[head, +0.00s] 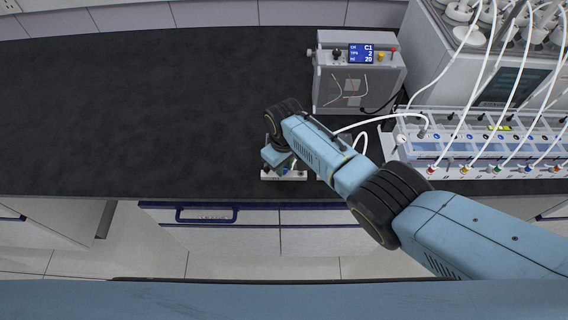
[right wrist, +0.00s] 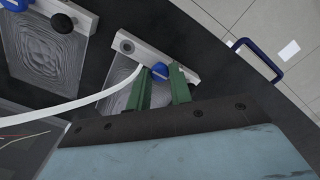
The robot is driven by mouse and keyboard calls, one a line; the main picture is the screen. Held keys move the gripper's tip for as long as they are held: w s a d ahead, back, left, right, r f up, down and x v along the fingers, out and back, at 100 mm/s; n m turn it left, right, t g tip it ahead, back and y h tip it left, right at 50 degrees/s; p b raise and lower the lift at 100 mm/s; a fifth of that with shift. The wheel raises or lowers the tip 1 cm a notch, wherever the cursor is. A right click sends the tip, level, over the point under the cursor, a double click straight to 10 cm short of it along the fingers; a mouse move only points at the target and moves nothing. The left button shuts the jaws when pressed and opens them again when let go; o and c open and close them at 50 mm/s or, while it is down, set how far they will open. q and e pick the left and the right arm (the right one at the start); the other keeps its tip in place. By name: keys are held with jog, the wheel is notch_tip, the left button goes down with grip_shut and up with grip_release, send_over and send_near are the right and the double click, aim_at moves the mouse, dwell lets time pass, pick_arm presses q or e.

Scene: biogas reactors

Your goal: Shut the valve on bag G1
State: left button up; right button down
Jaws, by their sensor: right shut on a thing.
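A white tube runs from the bar to the left. No label is readable, so I cannot tell which bag this is. In the head view, my right gripper (head: 275,157) is at the bench's front edge and my arm hides most of the bag. My left gripper is not in view.
A second bag (right wrist: 45,47) with its own blue knob (right wrist: 15,4) lies beside it. A grey meter box (head: 358,85) stands behind my arm. A tubed rack (head: 480,150) is to the right. The dark bench (head: 140,110) is clear on the left.

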jog(key=c, duration=1.3)
grip_release()
jog(key=shift+o, duration=0.2)
notch_tip(320, 180, up, 13)
jog(key=p, duration=0.2)
jog(key=shift+r+p, duration=0.2)
jog(key=shift+p, duration=0.2)
